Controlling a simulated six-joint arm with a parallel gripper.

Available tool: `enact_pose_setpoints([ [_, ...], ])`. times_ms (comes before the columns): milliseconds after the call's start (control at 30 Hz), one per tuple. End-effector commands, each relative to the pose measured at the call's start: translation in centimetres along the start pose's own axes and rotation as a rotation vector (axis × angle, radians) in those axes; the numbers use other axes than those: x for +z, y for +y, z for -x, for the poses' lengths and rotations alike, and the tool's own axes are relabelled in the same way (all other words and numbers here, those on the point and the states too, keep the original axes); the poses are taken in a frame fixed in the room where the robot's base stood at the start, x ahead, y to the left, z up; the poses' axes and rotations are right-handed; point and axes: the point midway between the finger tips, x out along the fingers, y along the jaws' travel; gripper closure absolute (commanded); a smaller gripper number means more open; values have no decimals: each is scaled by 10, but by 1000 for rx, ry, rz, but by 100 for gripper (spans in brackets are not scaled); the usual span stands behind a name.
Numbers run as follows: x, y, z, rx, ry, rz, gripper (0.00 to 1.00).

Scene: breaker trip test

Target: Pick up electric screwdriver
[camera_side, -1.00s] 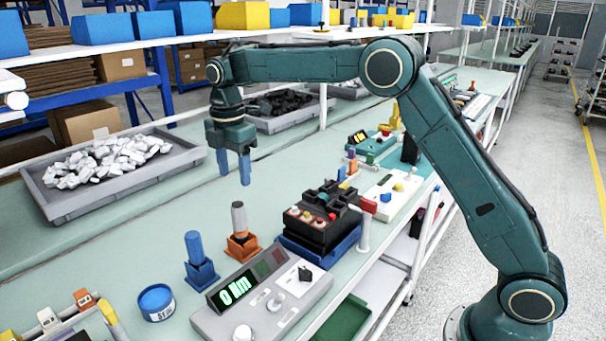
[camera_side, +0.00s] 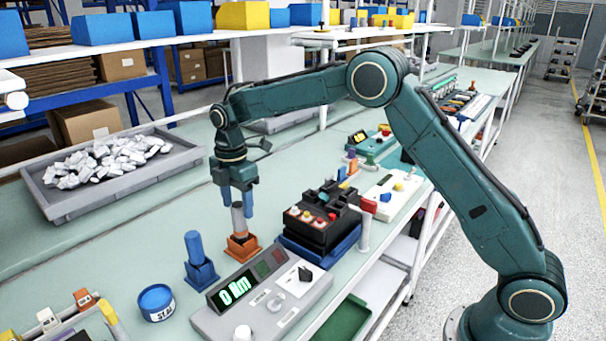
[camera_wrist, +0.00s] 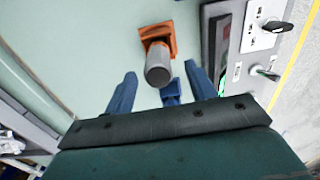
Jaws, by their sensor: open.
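A grey, rounded handle, apparently the electric screwdriver (camera_side: 238,221), stands upright in an orange holder (camera_side: 242,247) on the bench. In the wrist view the grey handle (camera_wrist: 158,65) rises from the orange holder (camera_wrist: 157,38). My gripper (camera_side: 237,205) points down at the handle's top, its blue fingers apart. In the wrist view the fingers of my gripper (camera_wrist: 160,70) lie to either side of the handle's near end, with no clear contact. A shorter blue piece shows between them; I cannot tell what it is. The handle's lower end is hidden in the holder.
A blue handle in a blue holder (camera_side: 201,273) stands to the left. A grey torque meter (camera_side: 262,297) is in front, and a black box with buttons (camera_side: 318,220) stands to the right. A tray of white parts (camera_side: 108,172) lies behind left. Bench between is clear.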

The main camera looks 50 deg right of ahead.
Motion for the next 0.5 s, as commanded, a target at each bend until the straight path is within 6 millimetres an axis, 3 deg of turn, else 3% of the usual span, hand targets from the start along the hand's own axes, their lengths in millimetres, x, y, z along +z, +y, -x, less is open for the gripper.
enact_pose_setpoints([
  [333,0,0,-7,0,0,0,44],
  [500,1,1,-21,-2,0,0,44],
])
